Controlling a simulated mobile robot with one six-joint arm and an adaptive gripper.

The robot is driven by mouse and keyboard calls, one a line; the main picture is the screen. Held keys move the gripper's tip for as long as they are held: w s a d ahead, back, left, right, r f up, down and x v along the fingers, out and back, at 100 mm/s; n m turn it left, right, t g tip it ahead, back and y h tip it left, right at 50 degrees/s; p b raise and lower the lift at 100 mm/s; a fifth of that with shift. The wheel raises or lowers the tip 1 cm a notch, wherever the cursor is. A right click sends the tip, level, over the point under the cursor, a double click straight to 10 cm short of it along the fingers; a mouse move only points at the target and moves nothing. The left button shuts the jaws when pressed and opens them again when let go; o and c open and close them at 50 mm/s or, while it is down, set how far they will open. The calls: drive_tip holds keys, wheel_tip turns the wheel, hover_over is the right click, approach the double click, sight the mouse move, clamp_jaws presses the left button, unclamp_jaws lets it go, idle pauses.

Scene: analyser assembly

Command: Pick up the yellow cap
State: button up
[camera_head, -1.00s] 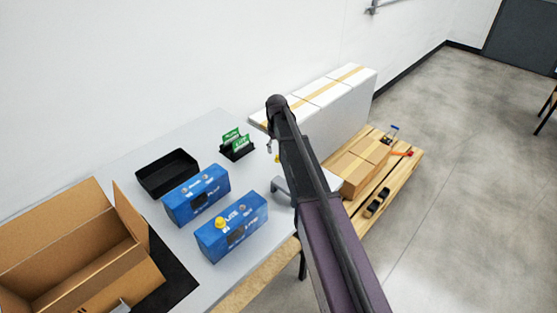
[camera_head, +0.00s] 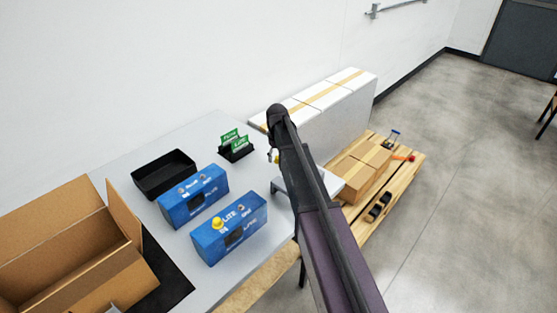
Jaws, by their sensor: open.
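The yellow cap (camera_head: 217,223) sits on top of the front blue analyser box (camera_head: 232,236), near its left end. This box carries white lettering that reads "LITE". My arm crosses the view from the lower right up to a dark joint above the table's right end. My gripper is not seen; the arm hides what lies behind it. A small white and yellow piece (camera_head: 273,156) shows at the arm's left edge, too small to identify.
A second blue box (camera_head: 194,197) stands behind the first. A black tray (camera_head: 165,175), green packets in a black holder (camera_head: 236,146) and an open cardboard box (camera_head: 75,255) share the table (camera_head: 183,240). White boxes (camera_head: 345,105) and a pallet (camera_head: 402,178) stand right.

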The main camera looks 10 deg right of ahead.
drive_tip(key=shift+c, duration=0.2)
drive_tip(key=c, duration=0.7)
drive_tip(key=shift+c, duration=0.2)
drive_tip(key=shift+r, duration=0.2)
wheel_tip(320, 180, up, 10)
drive_tip(key=p, duration=1)
drive_tip(key=shift+f, duration=0.2)
